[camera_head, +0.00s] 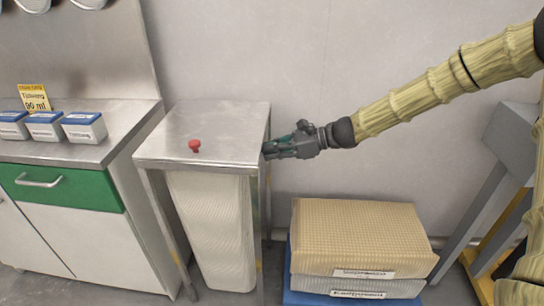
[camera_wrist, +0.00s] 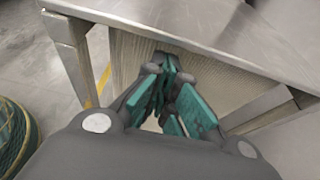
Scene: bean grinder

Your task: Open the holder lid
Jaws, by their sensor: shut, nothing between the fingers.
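The holder is a metal-framed stand with a flat steel lid (camera_head: 205,135) on top and a red knob (camera_head: 194,145) on the lid. A pale ribbed bag or liner (camera_head: 212,225) hangs inside the frame. The lid lies flat and looks closed. My gripper (camera_head: 268,150) is at the lid's right edge, at about the height of the rim. In the wrist view my gripper (camera_wrist: 170,85) is shut and empty, its fingertips just under the lid's edge (camera_wrist: 190,45), close to the liner. I cannot tell whether the fingertips touch the lid.
A steel counter (camera_head: 110,130) with several small boxes (camera_head: 45,126) and a green drawer (camera_head: 60,185) stands left of the holder. The wall is behind; the lid top is clear except for the knob.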

